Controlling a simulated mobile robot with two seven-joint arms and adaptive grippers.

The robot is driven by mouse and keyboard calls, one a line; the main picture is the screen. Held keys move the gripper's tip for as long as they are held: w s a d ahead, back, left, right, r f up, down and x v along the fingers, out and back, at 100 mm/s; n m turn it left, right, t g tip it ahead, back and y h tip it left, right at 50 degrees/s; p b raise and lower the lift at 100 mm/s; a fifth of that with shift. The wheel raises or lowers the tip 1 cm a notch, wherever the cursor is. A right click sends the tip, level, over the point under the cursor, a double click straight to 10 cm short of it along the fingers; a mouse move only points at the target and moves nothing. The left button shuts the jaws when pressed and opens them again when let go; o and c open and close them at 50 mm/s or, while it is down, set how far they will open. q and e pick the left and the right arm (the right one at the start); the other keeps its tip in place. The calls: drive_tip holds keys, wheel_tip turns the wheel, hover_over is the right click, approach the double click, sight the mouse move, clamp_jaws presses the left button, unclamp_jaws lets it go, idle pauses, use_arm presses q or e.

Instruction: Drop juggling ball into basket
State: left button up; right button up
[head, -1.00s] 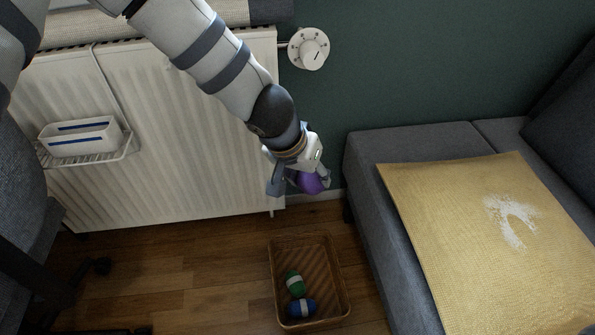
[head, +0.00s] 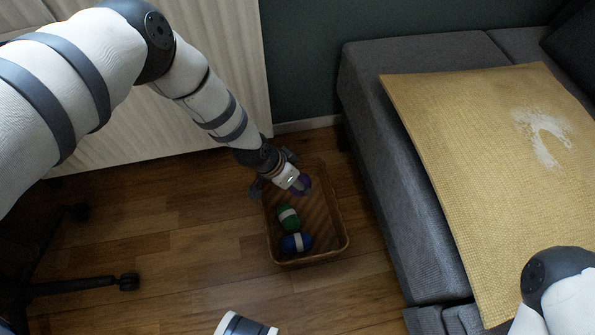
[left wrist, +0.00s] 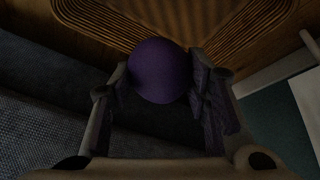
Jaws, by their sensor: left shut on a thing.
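The purple juggling ball (head: 304,185) is held by my left gripper (head: 281,187). The gripper is over the far end of the wicker basket (head: 343,236), which stands on the floor. In the left wrist view the ball (left wrist: 160,72) sits between the two fingers, with woven wicker (left wrist: 255,30) behind it. How high the ball is above the basket's bottom I cannot tell. A green and white ball (head: 288,218) and a blue and white ball (head: 296,243) lie in the near part of the basket. My right gripper is not visible.
A grey sofa (head: 385,190) with a yellow woven mat (head: 470,170) stands right of the basket. A white radiator (head: 225,60) is behind. Dark chair legs (head: 85,285) are at the left. Wooden floor (head: 200,240) left of the basket is clear.

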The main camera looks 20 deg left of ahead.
sight(296, 190)
use_arm(q)
wheel_tip(296, 190, down, 4)
drive_tip(key=shift+f+b, duration=0.2)
drive_tip(key=shift+b, duration=0.9)
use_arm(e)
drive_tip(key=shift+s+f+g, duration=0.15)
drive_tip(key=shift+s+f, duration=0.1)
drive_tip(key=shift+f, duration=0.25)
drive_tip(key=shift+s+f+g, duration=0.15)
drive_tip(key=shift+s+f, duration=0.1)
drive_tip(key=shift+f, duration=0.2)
use_arm(q)
drive_tip(key=shift+r, duration=0.1)
drive_tip(key=o, duration=1.3)
drive_tip(key=v, duration=1.2)
